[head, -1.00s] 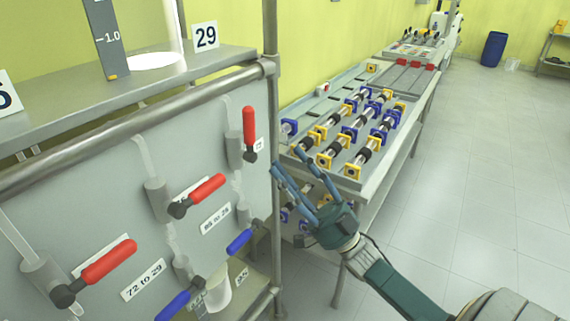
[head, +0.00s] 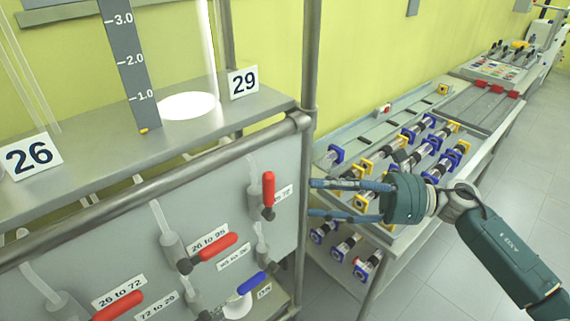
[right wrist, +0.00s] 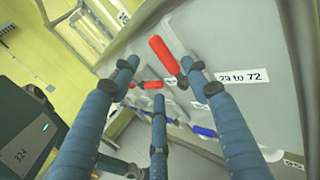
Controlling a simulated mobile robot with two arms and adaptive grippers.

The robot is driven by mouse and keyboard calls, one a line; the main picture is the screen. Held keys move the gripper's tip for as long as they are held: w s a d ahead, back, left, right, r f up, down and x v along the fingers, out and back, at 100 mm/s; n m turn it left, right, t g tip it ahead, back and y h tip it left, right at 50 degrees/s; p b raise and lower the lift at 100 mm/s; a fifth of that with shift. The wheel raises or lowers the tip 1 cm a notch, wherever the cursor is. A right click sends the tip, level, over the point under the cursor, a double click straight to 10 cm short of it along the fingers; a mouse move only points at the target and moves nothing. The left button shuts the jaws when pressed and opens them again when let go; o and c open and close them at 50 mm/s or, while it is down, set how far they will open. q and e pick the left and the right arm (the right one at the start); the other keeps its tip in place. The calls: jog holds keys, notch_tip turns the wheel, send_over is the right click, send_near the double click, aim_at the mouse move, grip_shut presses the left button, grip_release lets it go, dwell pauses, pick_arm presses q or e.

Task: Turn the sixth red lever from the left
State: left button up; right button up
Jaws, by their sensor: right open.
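Three red levers show on the grey panel in the head view. The rightmost red lever (head: 268,186) stands upright near the panel's right edge. The middle red lever (head: 218,246) and the left red lever (head: 118,305) slant up to the right. Which is sixth cannot be told, as the panel's left part is out of view. My right gripper (head: 312,198) is open and empty, right of the rightmost lever, its fingers pointing left and apart from it. In the right wrist view, a red lever (right wrist: 163,54) shows beyond the spread fingers. My left gripper is not in view.
A blue lever (head: 251,282) sits below the red ones. The frame's metal post (head: 308,130) rises between panel and workbench. A bench (head: 405,225) with blue and yellow fittings stands under and behind my right arm. The floor at right is clear.

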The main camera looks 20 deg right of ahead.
aim_at(273, 191)
jog(key=shift+n, duration=0.6)
jog(key=p+x, duration=0.5)
jog(key=x, duration=0.5)
jog(key=shift+w+a+p, duration=0.15)
jog(key=shift+a+p, duration=0.15)
jog(key=shift+a, duration=0.05)
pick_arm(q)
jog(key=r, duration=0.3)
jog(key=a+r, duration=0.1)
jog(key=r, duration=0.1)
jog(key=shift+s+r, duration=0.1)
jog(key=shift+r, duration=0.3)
pick_arm(e)
jog(key=shift+f, duration=0.1)
grip_shut()
